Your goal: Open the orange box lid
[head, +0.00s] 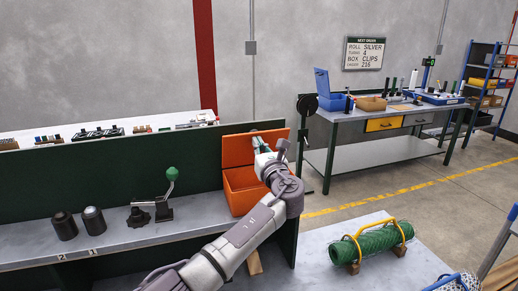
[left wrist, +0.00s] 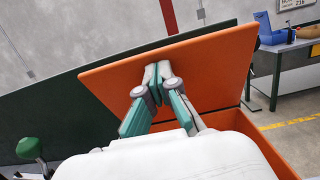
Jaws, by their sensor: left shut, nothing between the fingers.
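The orange box (head: 240,204) stands at the right end of the grey bench against a dark green panel. Its orange lid (head: 235,152) is raised, standing up at the back of the box, and the front opening shows. The lid (left wrist: 215,62) fills the middle of the left wrist view, with part of the box (left wrist: 262,140) below it. My left gripper (head: 258,142) is shut and empty. Its green and grey fingers (left wrist: 157,72) are over the box, at the lid's inner face; contact cannot be told for sure. My right gripper is not in view.
A green-handled clamp (head: 160,200) and two cylinders, one dark (head: 64,225) and one silver-topped (head: 93,220), stand left of the box. A green roll with yellow handles (head: 370,242) lies on a table at right. A workbench (head: 375,113) stands behind.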

